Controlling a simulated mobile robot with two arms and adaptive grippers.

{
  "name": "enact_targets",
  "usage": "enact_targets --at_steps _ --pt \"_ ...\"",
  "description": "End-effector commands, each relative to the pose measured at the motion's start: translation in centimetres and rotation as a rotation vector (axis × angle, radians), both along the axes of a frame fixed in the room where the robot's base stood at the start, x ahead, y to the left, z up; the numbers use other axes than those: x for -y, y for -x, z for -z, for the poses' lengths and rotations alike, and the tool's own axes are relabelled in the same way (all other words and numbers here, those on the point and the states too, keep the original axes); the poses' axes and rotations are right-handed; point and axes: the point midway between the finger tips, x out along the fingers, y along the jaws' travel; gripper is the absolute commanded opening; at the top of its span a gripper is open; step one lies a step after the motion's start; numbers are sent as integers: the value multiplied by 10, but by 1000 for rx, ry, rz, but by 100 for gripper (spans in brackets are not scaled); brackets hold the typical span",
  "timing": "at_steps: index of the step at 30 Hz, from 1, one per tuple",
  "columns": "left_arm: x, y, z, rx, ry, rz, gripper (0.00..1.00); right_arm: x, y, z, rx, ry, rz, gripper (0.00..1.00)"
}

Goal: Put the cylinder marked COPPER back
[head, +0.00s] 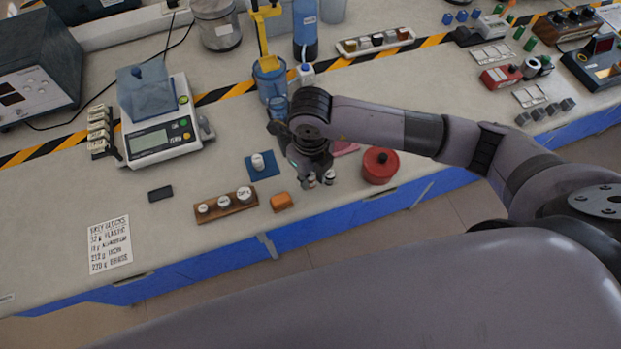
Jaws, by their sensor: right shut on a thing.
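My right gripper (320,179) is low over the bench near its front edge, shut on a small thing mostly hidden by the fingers. I cannot read any marking on it, so I cannot tell whether it is the COPPER cylinder. A wooden rack (215,216) to the left of the gripper holds three cylinders with pale, marked tops, too small to read surely. Another pale-topped cylinder (258,161) stands on a dark blue pad (268,173) between the rack and the gripper. My left gripper is not in view.
An orange block (282,201) lies between rack and gripper. A red round container (380,166) stands just right of the gripper, a pink thing (346,147) behind it.

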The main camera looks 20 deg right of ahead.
Motion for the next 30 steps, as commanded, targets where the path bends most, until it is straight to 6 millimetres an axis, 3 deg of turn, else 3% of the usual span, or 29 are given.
enact_targets --at_steps 6,18,19,22,30 --pt "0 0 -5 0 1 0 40 0 0 28 -1 0 1 0" --pt "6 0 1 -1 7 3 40 0 0 34 0 0 1 0" --pt "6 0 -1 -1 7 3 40 0 0 33 0 0 1 22" --pt "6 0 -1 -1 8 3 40 0 0 33 -1 0 1 28" --pt "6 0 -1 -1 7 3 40 0 0 32 -1 0 1 29"
